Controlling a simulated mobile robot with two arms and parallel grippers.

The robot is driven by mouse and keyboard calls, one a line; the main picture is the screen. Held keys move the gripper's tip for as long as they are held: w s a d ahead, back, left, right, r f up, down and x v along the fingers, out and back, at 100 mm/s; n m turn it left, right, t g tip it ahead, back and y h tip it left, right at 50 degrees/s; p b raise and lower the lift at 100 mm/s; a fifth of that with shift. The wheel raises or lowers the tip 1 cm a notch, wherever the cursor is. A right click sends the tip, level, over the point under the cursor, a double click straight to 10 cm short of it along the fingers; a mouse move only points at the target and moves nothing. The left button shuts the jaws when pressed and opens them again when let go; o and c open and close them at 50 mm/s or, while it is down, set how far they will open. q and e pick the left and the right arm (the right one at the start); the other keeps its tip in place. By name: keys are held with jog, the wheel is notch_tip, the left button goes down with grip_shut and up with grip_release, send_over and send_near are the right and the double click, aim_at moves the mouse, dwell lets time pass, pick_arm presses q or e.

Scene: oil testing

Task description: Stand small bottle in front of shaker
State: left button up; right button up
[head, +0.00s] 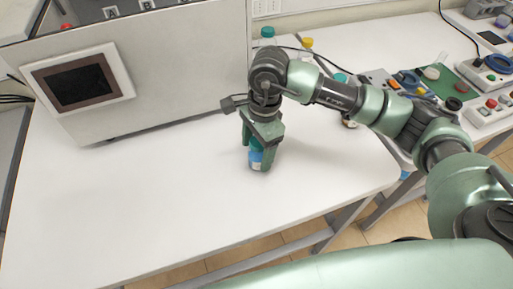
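The small bottle (257,160) is dark with a blue label and stands nearly upright on or just above the white table (190,190). My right gripper (261,139) comes down on it from above, with its fingers around the upper part, and looks shut on it. The fingers hide the bottle's top. A big grey machine (190,70) with a small dark screen (80,84) on its front stands to the left and behind; it appears to be the shaker. The bottle is at the right of its front. My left gripper is out of view.
The table is clear in front of the machine and left of the bottle. Behind my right arm stand bottles with a teal cap (267,33) and a yellow cap (307,43). A second table with instruments (490,105) is at the right.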

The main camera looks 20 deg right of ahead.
jog(key=shift+r, duration=0.15)
jog(key=r+b, duration=0.1)
jog(key=r, duration=0.2)
jog(key=d+r+b, duration=0.1)
jog(key=r, duration=0.3)
jog(key=r+b, duration=0.1)
jog(key=r, duration=0.3)
jog(key=shift+w+d, duration=0.15)
jog(key=shift+w, duration=0.05)
jog(key=shift+r, duration=0.45)
